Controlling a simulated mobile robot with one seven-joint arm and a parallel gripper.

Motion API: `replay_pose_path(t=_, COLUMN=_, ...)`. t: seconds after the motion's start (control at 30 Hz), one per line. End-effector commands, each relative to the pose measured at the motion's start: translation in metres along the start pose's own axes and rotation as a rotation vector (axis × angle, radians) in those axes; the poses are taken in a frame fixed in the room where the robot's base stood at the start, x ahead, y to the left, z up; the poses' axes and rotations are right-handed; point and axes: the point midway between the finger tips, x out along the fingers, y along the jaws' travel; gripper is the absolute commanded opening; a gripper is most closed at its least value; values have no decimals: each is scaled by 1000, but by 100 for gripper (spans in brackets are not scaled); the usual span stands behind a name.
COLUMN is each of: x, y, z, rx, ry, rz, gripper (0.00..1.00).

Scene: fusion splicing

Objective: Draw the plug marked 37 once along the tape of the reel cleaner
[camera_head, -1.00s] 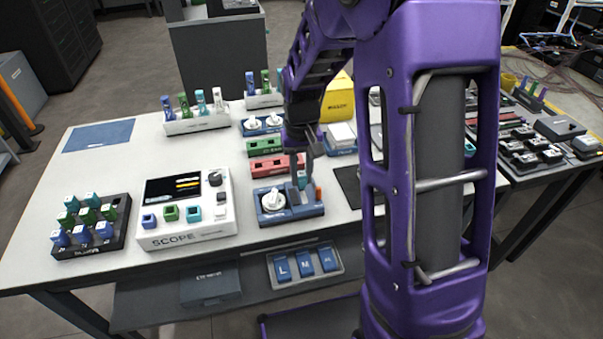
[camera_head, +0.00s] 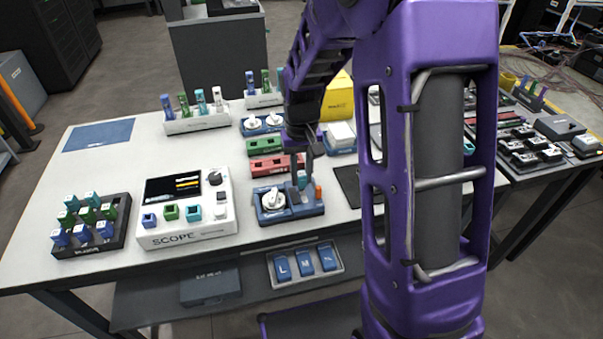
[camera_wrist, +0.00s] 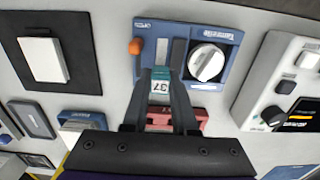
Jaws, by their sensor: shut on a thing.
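The plug marked 37 (camera_wrist: 161,84) is teal with a white label. It also shows in the head view (camera_head: 302,178). My gripper (camera_wrist: 162,92) is shut on it; in the head view my gripper (camera_head: 304,168) is over the right part of the reel cleaner. The reel cleaner (camera_wrist: 222,36) is a blue box with a white round knob and an orange knob; it also shows in the head view (camera_head: 273,213). A dark strip (camera_wrist: 178,54), seemingly the tape, lies between the knobs. The plug is on the orange knob's side of the strip. Contact with the cleaner cannot be told.
The white scope unit (camera_head: 190,232) stands left of the cleaner, with a black rack of plugs (camera_head: 118,230) further left. Red (camera_head: 270,170) and green (camera_head: 262,150) blocks stand behind the cleaner. A dark mat (camera_head: 347,180) lies to the right.

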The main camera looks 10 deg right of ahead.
Motion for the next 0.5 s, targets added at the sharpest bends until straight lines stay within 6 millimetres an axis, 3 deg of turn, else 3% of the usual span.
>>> replay_pose_path(t=0.5, x=1, y=0, z=9, rx=0, ry=-3, rz=0, gripper=0)
